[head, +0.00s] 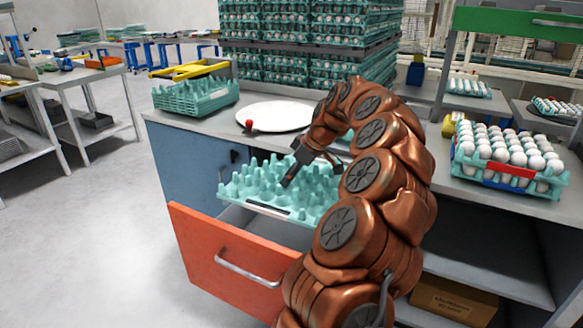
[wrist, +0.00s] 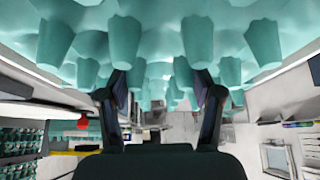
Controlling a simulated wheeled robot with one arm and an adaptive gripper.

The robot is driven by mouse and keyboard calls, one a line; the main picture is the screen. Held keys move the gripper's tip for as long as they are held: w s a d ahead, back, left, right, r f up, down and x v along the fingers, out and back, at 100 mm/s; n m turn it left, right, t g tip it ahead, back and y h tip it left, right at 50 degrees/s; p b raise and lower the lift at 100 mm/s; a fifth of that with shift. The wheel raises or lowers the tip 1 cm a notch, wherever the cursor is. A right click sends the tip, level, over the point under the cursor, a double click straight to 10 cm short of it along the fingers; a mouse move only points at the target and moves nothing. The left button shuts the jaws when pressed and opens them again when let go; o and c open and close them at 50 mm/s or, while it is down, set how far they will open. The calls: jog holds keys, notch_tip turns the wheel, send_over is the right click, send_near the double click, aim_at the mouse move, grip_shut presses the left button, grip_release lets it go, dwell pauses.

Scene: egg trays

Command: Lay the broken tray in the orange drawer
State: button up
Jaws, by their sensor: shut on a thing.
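The teal broken tray (head: 262,192) is held above the open orange drawer (head: 225,262) in the head view. It looks roughly level, with its cups and pegs pointing up. My gripper (head: 287,184) is shut on the tray near its middle; my arm hides the tray's right part. In the wrist view the tray (wrist: 150,45) fills the upper part of the picture, and the fingers of my gripper (wrist: 163,80) reach up to it. The drawer is pulled out, with a grey interior and a metal handle. Its right side is hidden behind my arm.
On the counter are a stack of teal trays (head: 196,97), a white plate (head: 276,115) and a red knob (head: 249,125). A tray full of white eggs (head: 510,179) stands on the right. A cardboard box (head: 453,301) lies on a low shelf. The floor at left is clear.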

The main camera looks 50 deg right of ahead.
notch_tip(320, 180, down, 32)
jog(key=b, duration=1.2)
jog(key=shift+r+b, duration=0.2)
jog(key=shift+b, duration=0.1)
jog(key=shift+f+b, duration=0.65)
jog(key=shift+f, duration=0.35)
jog(key=shift+f+b, duration=0.7)
jog(key=shift+f, duration=0.2)
jog(key=o, duration=1.6)
jog(key=shift+c, duration=0.2)
